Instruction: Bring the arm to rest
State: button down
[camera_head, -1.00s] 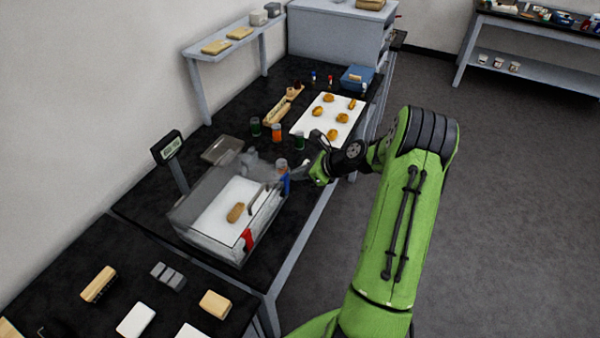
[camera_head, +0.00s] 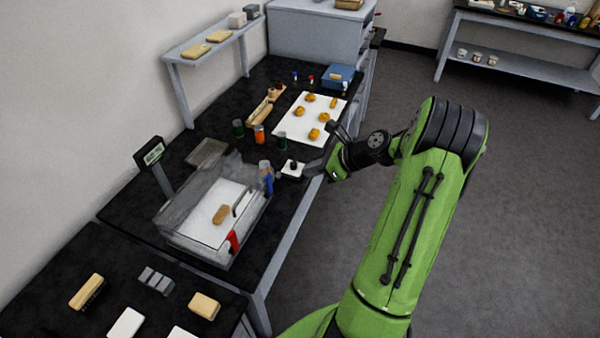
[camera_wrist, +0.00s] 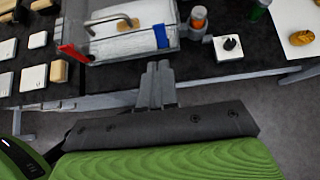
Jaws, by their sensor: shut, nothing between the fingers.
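My green and black arm (camera_head: 405,235) reaches up from the bottom of the head view and bends left toward the bench edge. My gripper (camera_wrist: 158,68) is shut and empty in the wrist view, its grey fingers together. It points at the bench's front edge, near the clear-walled box (camera_head: 172,215). In the head view the gripper is small and partly hidden by my wrist. A small white square tile (camera_wrist: 235,53) with a dark piece on it lies on the bench, apart from the fingers.
The clear box holds a tan block (camera_head: 221,214) on a white floor and has red and blue parts at its front. Several jars, including an orange one (camera_head: 259,134), stand behind it. A white board (camera_head: 290,128) carries golden pieces. The floor (camera_head: 500,200) at right is clear.

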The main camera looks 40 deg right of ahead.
jog(key=shift+v, duration=1.15)
jog(key=shift+s+d, duration=0.1)
jog(key=shift+d, duration=0.05)
jog(key=s+a+r+n+g+h, duration=0.2)
jog(key=a+r+n, duration=0.3)
jog(key=a+n, duration=0.35)
jog(key=s+a+r+n+g+h, duration=0.1)
jog(key=s+a+r+n+g, duration=0.2)
jog(key=a+n, duration=0.6)
jog(key=s+a+r+n+t+h, duration=0.1)
jog(key=s+a+r+n, duration=0.1)
jog(key=s+n, duration=0.4)
jog(key=s+a+r+n+h+b, duration=0.1)
jog(key=s+a+n, duration=0.3)
jog(key=s, duration=0.5)
jog(key=shift+r+n+t, duration=0.4)
jog(key=shift+r+n, duration=0.45)
jog(key=shift+n, duration=0.3)
